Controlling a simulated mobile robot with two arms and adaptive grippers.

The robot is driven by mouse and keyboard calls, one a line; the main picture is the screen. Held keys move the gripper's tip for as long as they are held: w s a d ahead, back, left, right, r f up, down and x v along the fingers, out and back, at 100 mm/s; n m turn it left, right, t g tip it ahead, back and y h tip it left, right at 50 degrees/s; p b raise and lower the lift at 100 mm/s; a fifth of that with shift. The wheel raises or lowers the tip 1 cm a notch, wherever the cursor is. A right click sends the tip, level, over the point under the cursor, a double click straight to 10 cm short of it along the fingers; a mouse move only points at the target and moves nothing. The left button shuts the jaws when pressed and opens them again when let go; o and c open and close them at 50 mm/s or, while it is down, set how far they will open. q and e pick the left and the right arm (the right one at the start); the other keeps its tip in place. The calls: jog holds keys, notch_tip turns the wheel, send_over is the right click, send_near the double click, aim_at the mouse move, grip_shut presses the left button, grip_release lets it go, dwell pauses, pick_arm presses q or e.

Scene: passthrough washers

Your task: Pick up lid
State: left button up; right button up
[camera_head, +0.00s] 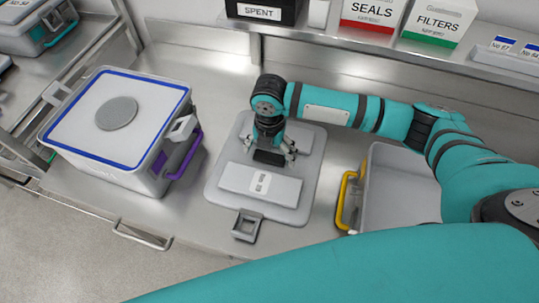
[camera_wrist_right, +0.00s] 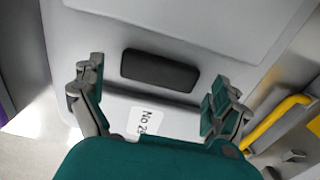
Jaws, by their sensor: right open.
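A grey lid (camera_head: 230,166) lies flat on the steel counter, with a raised panel, a white number label and a latch (camera_head: 247,225) at its front edge. A dark handle block (camera_head: 268,157) sits on its middle; the wrist view also shows this handle (camera_wrist_right: 160,70). My right gripper (camera_head: 272,151) points down over the lid. Its fingers are spread and empty in the right wrist view (camera_wrist_right: 157,93), one toward each end of the handle. I cannot tell whether they touch the lid. My left gripper is not in view.
A closed grey box (camera_head: 115,165) with a blue-edged lid and purple handle stands left of the lid. An open grey bin (camera_head: 400,180) with a yellow handle (camera_head: 346,200) stands to the right. A shelf with SPENT, SEALS and FILTERS boxes (camera_head: 438,22) runs along the back.

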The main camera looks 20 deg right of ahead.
jog(key=shift+f, duration=0.6)
jog(key=shift+r, duration=0.1)
jog(key=c, duration=1.6)
